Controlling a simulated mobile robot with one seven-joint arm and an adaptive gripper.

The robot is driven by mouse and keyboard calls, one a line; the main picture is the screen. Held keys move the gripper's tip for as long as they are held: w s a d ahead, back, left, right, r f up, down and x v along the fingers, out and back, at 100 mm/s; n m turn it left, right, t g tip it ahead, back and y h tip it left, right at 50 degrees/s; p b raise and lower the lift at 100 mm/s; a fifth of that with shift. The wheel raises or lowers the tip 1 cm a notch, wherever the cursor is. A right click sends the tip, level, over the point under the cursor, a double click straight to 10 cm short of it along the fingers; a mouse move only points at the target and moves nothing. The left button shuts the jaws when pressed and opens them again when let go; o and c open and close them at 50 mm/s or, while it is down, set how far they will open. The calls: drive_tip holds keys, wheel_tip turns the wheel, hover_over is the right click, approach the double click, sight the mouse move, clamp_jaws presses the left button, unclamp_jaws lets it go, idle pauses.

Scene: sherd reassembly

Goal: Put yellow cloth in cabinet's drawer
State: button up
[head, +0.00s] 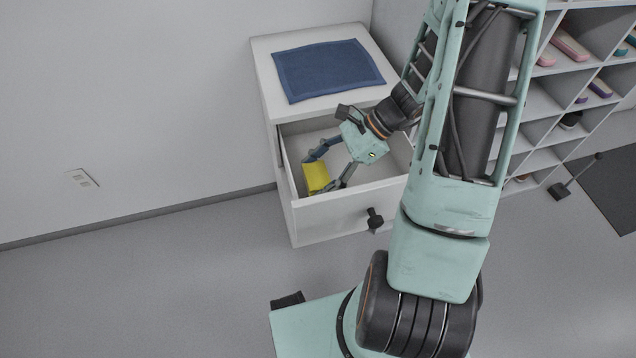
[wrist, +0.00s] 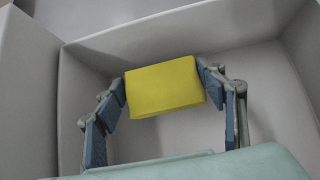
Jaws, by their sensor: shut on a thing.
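The yellow cloth (head: 316,177) is a small folded block inside the open drawer (head: 338,212) of the white cabinet (head: 268,98). In the wrist view the yellow cloth (wrist: 165,87) sits between the two blue-padded fingers of my gripper (wrist: 165,90), which is shut on it. In the head view my gripper (head: 327,168) reaches down into the drawer from the right, near its left side. The drawer's walls (wrist: 85,85) surround the cloth in the wrist view. I cannot tell whether the cloth touches the drawer floor.
A blue mat (head: 328,70) lies flat on the cabinet top. The drawer front has a dark knob (head: 375,219). A shelf with cubbies (head: 545,100) holding several small items stands at the right. The rest of the drawer looks empty. The floor at left is clear.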

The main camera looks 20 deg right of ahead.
sight(317, 184)
drive_tip(key=shift+f+b, duration=0.35)
drive_tip(key=shift+f, duration=1.25)
drive_tip(key=shift+f, duration=0.1)
drive_tip(key=shift+f, duration=0.15)
drive_tip(key=o, duration=1.1)
drive_tip(key=shift+d+r, duration=0.25)
drive_tip(key=shift+r, duration=0.3)
drive_tip(key=p+v, duration=0.3)
drive_tip(key=v, duration=0.8)
drive_tip(key=shift+d, duration=0.1)
